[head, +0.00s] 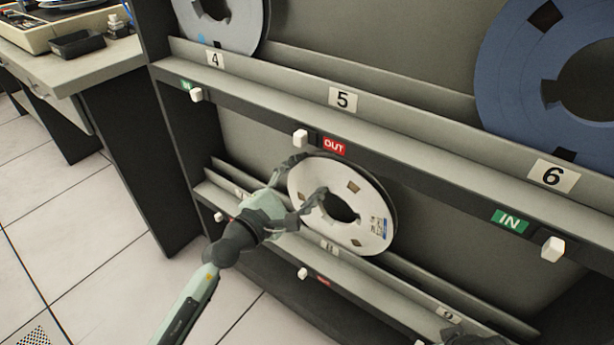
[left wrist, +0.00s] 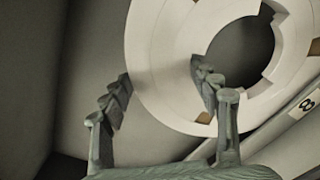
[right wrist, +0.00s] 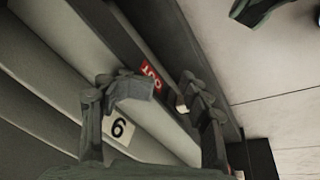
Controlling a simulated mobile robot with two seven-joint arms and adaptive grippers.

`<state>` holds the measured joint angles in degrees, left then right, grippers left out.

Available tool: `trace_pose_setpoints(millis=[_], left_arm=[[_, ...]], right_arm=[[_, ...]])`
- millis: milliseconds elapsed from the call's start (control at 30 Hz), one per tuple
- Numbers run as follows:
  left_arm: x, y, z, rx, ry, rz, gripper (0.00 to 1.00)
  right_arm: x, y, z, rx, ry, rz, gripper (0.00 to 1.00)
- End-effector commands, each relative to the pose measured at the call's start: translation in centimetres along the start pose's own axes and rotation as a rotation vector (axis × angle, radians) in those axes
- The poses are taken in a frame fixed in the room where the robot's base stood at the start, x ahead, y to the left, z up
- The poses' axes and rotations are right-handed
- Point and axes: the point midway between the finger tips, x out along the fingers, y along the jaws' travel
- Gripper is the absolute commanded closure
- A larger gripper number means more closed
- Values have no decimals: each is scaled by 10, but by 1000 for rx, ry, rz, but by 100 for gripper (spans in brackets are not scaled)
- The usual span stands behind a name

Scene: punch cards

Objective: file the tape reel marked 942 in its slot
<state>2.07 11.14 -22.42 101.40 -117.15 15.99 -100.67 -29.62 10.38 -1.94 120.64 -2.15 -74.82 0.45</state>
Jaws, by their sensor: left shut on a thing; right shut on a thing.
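A white tape reel (head: 374,207) with a dark rim is upright at the lower shelf, above the 8 plate (head: 330,247). Its small blue-and-white label is too small to read. My left gripper (head: 307,197) is shut on the reel, one finger at the hub hole, the other outside the rim. The reel also fills the upper left wrist view (left wrist: 160,70). I cannot tell whether it rests in the trough. My right gripper (right wrist: 170,85) is shut at a white knob (right wrist: 182,104) beside a red OUT sign (right wrist: 151,78). The plate there (right wrist: 118,128) appears to be 9.
The upper shelf has plates 4 (head: 215,59), 5 (head: 342,99) and 6 (head: 553,175), with a grey reel (head: 235,25) above 4 and a blue reel (head: 510,80) above 6. Its front rail overhangs the lower row. A desk (head: 90,70) stands left; the floor (head: 60,200) is clear.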

Motion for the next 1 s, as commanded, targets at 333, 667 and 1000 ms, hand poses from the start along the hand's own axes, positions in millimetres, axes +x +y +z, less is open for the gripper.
trace_pose_setpoints(millis=[333,667,1000], left_arm=[[1,-5,-4,-2,-4,6,97],[1,-9,-8,-2,-3,6,97],[1,-10,-8,-1,-2,3,24]], right_arm=[[12,-9,11,1,-23,-16,60],[15,-9,11,1,-20,-15,60],[14,-6,7,0,-11,-9,60]])
